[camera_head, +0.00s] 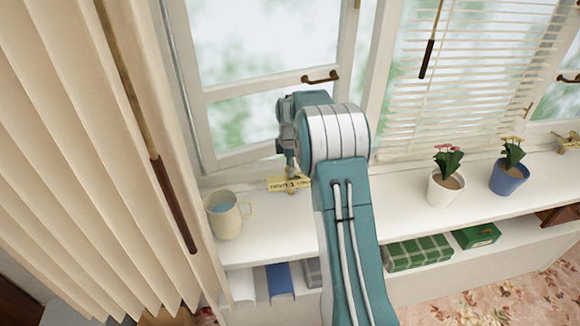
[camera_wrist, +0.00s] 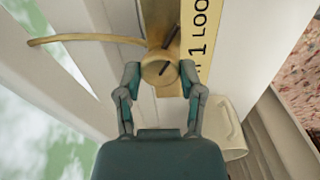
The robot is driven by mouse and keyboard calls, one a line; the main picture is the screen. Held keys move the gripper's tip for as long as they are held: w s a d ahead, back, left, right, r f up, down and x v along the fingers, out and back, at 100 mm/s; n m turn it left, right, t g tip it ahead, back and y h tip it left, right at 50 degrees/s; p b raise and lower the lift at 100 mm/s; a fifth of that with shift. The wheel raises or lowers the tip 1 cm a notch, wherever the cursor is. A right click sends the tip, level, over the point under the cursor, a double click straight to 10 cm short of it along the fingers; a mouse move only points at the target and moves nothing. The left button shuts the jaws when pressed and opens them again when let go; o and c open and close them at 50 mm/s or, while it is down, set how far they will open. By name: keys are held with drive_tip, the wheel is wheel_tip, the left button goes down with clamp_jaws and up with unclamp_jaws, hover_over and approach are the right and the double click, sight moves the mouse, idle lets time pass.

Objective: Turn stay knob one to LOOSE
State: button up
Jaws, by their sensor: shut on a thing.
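The stay knob one (camera_wrist: 160,68) is a round brass knob with a dark line on its face, on a brass fitting with a yellow label (camera_wrist: 202,40). The label shows "1" and "LOO" in the wrist view, with the rest cut off. My gripper (camera_wrist: 160,75) has a finger on each side of the knob and is shut on it. In the head view, my gripper (camera_head: 291,170) reaches down to the label (camera_head: 285,184) on the sill; the knob is mostly hidden there. A curved brass stay arm (camera_wrist: 85,38) extends left in the wrist view.
A cream mug (camera_head: 228,214) with blue contents stands left of the fitting on the white sill (camera_head: 390,192). Two potted plants (camera_head: 446,178) (camera_head: 509,172) and another brass fitting (camera_head: 568,142) stand to the right. A pleated curtain (camera_head: 75,140) hangs at left. The window frame is behind.

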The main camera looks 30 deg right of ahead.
drive_tip(key=shift+f+n, duration=0.15)
drive_tip(key=shift+n, duration=0.15)
drive_tip(key=o, duration=1.2)
drive_tip(key=shift+r, duration=0.2)
wheel_tip(320, 180, up, 12)
drive_tip(key=shift+w+f, duration=0.1)
drive_tip(key=shift+f, duration=0.1)
